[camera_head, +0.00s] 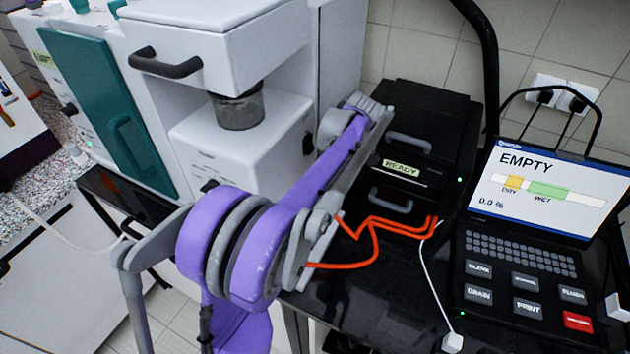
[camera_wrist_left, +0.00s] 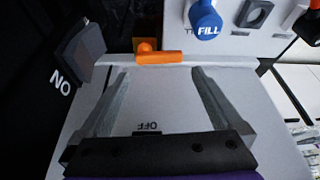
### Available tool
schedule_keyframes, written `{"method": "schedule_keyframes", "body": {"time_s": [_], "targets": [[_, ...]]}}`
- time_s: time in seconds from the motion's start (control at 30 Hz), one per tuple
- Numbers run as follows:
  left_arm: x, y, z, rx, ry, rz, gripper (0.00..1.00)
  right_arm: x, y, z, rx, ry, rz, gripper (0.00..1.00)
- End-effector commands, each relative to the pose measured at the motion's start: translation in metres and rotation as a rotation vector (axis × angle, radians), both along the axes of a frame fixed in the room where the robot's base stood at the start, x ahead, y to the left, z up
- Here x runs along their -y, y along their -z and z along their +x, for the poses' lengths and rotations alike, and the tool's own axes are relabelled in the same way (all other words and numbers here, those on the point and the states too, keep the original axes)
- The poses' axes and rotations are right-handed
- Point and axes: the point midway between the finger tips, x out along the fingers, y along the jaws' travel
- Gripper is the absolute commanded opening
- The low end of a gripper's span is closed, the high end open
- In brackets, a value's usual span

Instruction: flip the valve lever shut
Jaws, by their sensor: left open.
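In the left wrist view an orange lever (camera_wrist_left: 158,56) lies crosswise on a pale grey panel, just beyond my left gripper (camera_wrist_left: 160,74). That gripper is open, its two grey fingers apart with nothing between them. An upside-down OFF label (camera_wrist_left: 148,128) shows on the panel between the fingers, and an ON label (camera_wrist_left: 61,83) is on the dark area at left. In the head view my purple and grey arm reaches toward the white machine and the black unit. Its fingertips and the orange lever cannot be made out there. My right gripper is not in view.
A blue FILL knob (camera_wrist_left: 205,22) and a dark grey block (camera_wrist_left: 80,52) are close to the lever. In the head view a white machine (camera_head: 225,150), a black unit (camera_head: 425,140) with handles, orange cables (camera_head: 345,264) and a console reading EMPTY (camera_head: 535,195) surround the arm.

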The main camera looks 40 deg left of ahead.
Motion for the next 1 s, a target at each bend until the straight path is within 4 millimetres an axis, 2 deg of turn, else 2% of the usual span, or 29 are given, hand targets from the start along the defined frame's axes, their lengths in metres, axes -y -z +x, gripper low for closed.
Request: {"method": "schedule_keyframes", "body": {"time_s": [0.1,0.23,0.4,0.63,0.67,1.0], "targets": [[-0.007,0.02,-0.003,0.0,0.001,0.0,1.0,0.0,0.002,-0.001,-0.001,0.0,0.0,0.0],[-0.013,0.033,-0.006,-0.001,0.001,0.001,1.0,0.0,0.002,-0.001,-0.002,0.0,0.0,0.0],[-0.015,0.04,-0.007,0.0,0.001,0.0,1.0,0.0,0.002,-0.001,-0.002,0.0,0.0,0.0],[-0.015,0.041,-0.007,0.0,0.002,0.001,1.0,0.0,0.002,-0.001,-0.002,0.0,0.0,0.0],[-0.015,0.041,-0.007,-0.001,0.002,0.001,0.96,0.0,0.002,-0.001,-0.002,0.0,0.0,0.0],[-0.015,0.04,-0.007,-0.001,0.002,0.001,0.35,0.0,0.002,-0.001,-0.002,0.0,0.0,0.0]]}}
